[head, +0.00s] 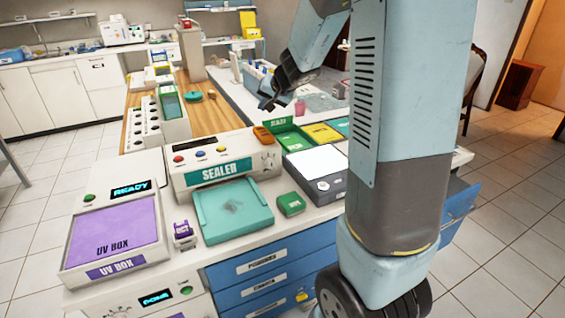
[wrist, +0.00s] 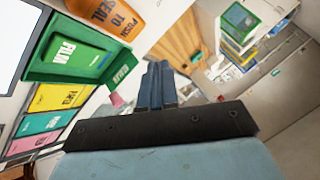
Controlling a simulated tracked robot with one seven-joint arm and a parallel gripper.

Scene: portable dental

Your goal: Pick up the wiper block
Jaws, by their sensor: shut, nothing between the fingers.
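I cannot tell for certain which thing is the wiper block, as the small labels are unreadable. A small green block (head: 291,204) lies on the counter to the right of the teal sealer pad (head: 232,210). A small purple-and-white block (head: 183,231) stands to the left of that pad. My gripper (head: 268,103) is raised over the back of the counter, away from both blocks. In the wrist view its fingers (wrist: 158,84) are together with nothing between them.
The UV box (head: 112,235) stands at the front left, and the sealer (head: 222,165) behind the pad. A green film tray (head: 290,140), also in the wrist view (wrist: 75,50), and an orange object (head: 263,135) lie nearby. A pink cup (head: 300,108) stands near my gripper.

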